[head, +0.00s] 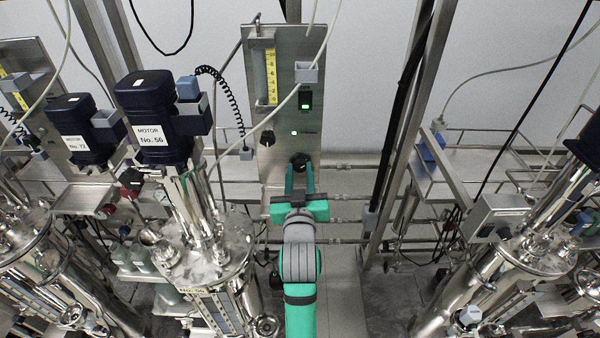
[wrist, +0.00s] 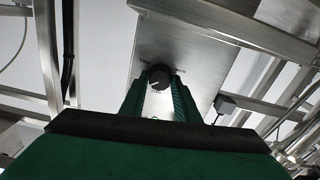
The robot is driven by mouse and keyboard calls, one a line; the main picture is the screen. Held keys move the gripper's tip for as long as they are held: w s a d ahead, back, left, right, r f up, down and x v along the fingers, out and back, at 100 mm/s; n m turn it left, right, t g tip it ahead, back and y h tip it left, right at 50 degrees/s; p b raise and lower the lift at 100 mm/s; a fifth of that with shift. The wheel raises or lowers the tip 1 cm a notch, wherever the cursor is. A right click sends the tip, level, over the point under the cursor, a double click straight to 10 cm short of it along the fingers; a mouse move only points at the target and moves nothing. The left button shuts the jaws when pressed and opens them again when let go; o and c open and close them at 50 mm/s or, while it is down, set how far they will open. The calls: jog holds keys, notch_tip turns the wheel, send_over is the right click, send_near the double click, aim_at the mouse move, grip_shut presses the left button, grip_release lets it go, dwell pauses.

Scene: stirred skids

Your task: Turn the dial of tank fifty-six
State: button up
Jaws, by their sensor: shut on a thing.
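The tank's motor (head: 150,120) is dark blue and labelled "MOTOR No. 56"; it stands on the steel tank (head: 205,255) left of my arm. A steel control panel (head: 275,140) stands behind and to the right of it. A black round dial (head: 301,161) sits low on the panel, and it also shows in the wrist view (wrist: 159,77) with a pale pointer mark. My green gripper (head: 301,176) reaches to this dial. In the wrist view its two fingers (wrist: 159,84) lie on either side of the dial, shut on it. The scale lettering around the dial is too small to read.
A second black knob (head: 267,138), two green lights and a yellow-scaled gauge (head: 270,77) are on the panel. Motor No. 72 (head: 80,130) stands at left. Pipes (head: 350,220) run right of my gripper. Another steel tank (head: 540,250) stands at right.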

jog(key=n, duration=0.5)
jog(key=shift+d+f+n, duration=0.1)
jog(key=shift+n, duration=0.2)
jog(key=n, duration=0.4)
jog(key=shift+n, duration=0.4)
jog(key=o, duration=1)
jog(key=shift+o, duration=0.2)
jog(key=s, duration=1.1)
jog(key=shift+w, duration=0.1)
